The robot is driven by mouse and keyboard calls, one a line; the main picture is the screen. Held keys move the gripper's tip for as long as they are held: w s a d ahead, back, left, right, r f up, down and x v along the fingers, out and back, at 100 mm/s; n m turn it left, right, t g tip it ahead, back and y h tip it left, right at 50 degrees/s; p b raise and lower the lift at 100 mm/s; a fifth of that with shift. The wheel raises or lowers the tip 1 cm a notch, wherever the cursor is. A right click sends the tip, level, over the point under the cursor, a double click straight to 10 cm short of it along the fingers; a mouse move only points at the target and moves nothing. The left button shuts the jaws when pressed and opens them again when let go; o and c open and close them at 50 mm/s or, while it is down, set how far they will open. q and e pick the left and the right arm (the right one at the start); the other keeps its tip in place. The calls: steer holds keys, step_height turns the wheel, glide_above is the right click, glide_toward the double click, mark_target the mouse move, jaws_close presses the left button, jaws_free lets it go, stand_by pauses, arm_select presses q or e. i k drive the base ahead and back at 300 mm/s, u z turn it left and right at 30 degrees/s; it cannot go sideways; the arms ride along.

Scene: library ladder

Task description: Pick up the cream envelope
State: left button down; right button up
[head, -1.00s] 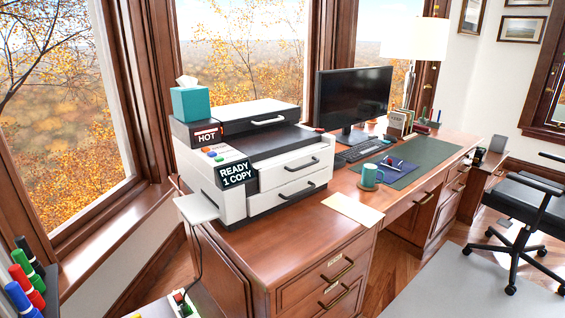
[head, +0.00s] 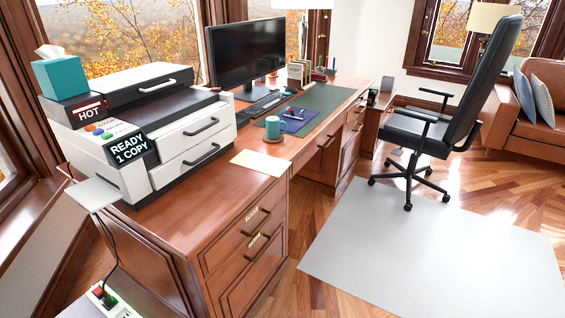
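The cream envelope (head: 261,162) lies flat on the near right part of the wooden desk top (head: 195,212), close to the desk's front edge. It is to the right of the white printer and on the near side of a teal mug (head: 272,127). Nothing covers it. Neither of my grippers is in the head view.
The printer (head: 150,140) fills the desk's left end, with a teal tissue box (head: 61,77) on top and a tray (head: 92,194) sticking out left. A monitor (head: 243,52) stands behind. A black office chair (head: 425,125) stands right, past a clear pale floor mat (head: 430,260).

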mark_target(267, 164)
steer(key=z, duration=1.9)
steer(key=i, duration=2.2)
steer(key=u, duration=2.3)
